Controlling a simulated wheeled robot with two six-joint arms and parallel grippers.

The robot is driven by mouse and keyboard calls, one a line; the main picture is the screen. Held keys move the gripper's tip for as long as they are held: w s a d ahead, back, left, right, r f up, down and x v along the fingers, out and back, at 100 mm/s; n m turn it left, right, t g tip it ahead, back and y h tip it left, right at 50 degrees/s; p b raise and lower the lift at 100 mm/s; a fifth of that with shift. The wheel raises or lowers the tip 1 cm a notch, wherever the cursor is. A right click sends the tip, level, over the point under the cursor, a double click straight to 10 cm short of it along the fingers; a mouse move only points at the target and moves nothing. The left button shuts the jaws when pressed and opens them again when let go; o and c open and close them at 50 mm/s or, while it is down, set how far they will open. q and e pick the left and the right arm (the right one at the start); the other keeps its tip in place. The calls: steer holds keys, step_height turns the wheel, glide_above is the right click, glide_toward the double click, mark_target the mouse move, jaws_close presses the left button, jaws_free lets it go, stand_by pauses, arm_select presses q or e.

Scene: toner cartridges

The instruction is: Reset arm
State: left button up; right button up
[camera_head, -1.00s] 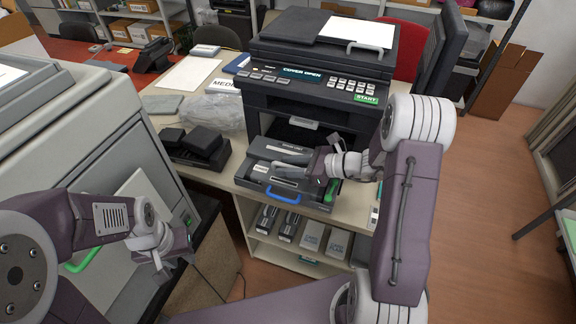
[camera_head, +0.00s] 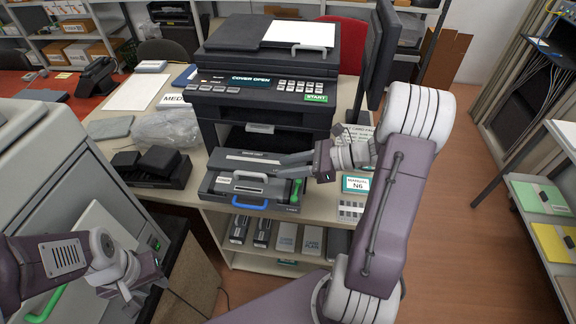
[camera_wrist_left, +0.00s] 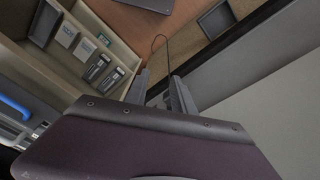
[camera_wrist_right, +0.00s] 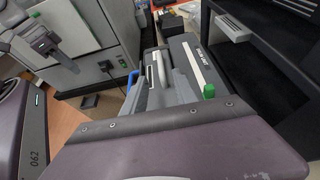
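The black printer (camera_head: 262,92) reads "COVER OPEN". At its front, a grey cartridge unit (camera_head: 240,188) with a blue handle (camera_head: 250,204) and a green lever (camera_head: 296,190) sits on the counter. My right gripper (camera_head: 280,166) is at the right end of this unit, fingers apart and nothing seen between them. Its fingers (camera_wrist_right: 150,90) also show in front of the unit in the right wrist view, where contact is unclear. My left gripper (camera_head: 132,294) is low at the left beside the large grey machine (camera_head: 60,160). Its fingers (camera_wrist_left: 160,92) are apart and empty in the left wrist view.
A black two-part device (camera_head: 152,166) and a plastic bag (camera_head: 165,128) lie left of the printer. A box marked N6 (camera_head: 356,186) stands right of the unit. The shelf below holds several cartridges and boxes (camera_head: 286,237). A side table (camera_head: 545,205) with folders is at the right.

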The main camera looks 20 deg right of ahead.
stand_by(0.3)
steer(key=s+a+r+n+g+p, duration=0.1)
steer(key=s+a+n+g, duration=0.3)
steer(key=a, duration=0.4)
steer(key=s+a+r+n+g+p, duration=0.1)
steer(key=s+a+r+n+g, duration=0.2)
steer(key=a, duration=0.4)
steer(key=s+d+f+n+g+h, duration=0.2)
steer(key=s+f+n+h, duration=0.5)
steer(key=s+n, duration=0.3)
steer(key=w+d+f+n+t+h, duration=0.2)
steer(key=w+d+n+h, duration=0.2)
steer(key=d+n, duration=0.3)
steer(key=shift+d+f+n+t, duration=0.3)
steer(key=shift+d+f+n, duration=0.1)
steer(key=shift+d, duration=0.2)
